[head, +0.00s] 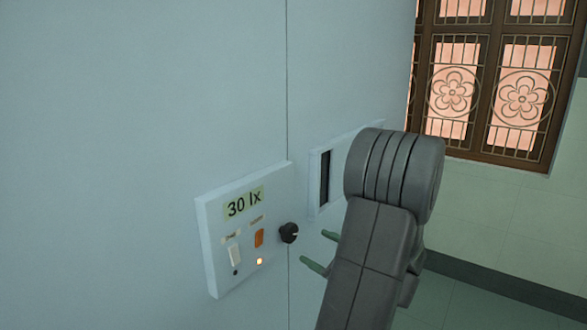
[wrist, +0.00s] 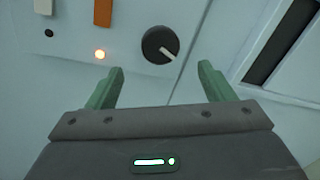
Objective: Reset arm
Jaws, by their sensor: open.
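My gripper (wrist: 160,88) is open and empty in the wrist view, its two green fingers pointing toward the wall panel. A black round knob (wrist: 160,45) with a pale pointer line sits just beyond and between the fingertips, apart from them. In the head view my gripper (head: 318,250) shows its green fingers to the right of the knob (head: 289,232). My grey arm fills the lower right and hides part of the wall behind it.
A white control panel (head: 222,275) carries a display reading "30 lx", a white switch (head: 234,254), an orange switch (head: 259,238) and a lit lamp (head: 260,261). A dark slot (head: 325,178) is right of it. A latticed window (head: 489,90) stands at right.

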